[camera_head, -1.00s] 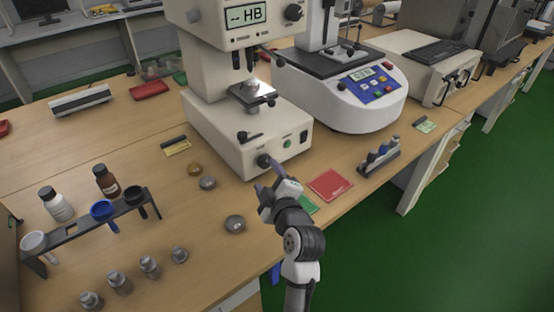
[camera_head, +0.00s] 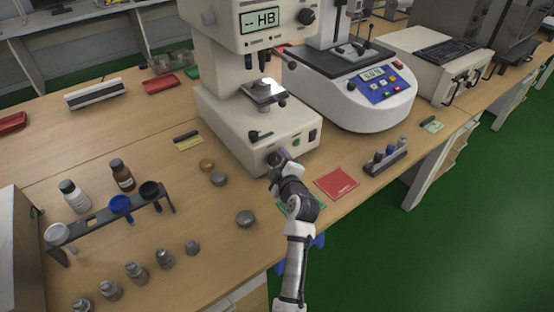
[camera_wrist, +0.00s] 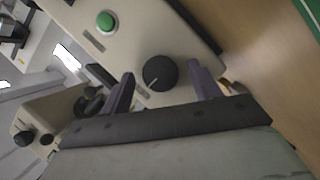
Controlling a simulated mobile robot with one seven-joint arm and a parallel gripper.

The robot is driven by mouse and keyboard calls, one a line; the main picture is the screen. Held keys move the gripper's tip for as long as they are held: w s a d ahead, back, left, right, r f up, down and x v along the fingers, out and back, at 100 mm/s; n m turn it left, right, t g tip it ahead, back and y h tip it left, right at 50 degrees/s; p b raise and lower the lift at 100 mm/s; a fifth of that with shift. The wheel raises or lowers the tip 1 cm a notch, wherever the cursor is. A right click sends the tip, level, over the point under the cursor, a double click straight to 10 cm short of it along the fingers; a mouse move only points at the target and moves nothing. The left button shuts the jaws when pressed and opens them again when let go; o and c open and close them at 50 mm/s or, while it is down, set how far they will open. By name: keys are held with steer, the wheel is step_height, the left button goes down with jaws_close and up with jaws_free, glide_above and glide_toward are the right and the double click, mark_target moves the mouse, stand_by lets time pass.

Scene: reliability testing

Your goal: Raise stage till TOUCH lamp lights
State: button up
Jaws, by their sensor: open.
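The hardness tester (camera_head: 225,120) with the "-- HB" display (camera_head: 259,19) stands at the back centre. Its small stage (camera_head: 263,91) sits below the objectives, with a visible gap between. A dark round knob (camera_wrist: 160,73) with a white pointer line is on its front face; in the head view my gripper hides it. My gripper (camera_head: 279,158) is open at that face. In the wrist view its two purple fingers (camera_wrist: 162,77) stand on either side of the knob, apart from it. A round green button or lamp (camera_wrist: 106,21) is beside the knob; no TOUCH label is legible.
A second instrument (camera_head: 365,95) with a blue keypad stands to the right. A red pad (camera_head: 337,183) and a small rack (camera_head: 386,158) lie right of my gripper.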

steer(key=shift+w+a+f, duration=0.1)
steer(key=shift+w+a, duration=0.05)
steer(key=shift+w, duration=0.3)
steer(key=c, duration=1)
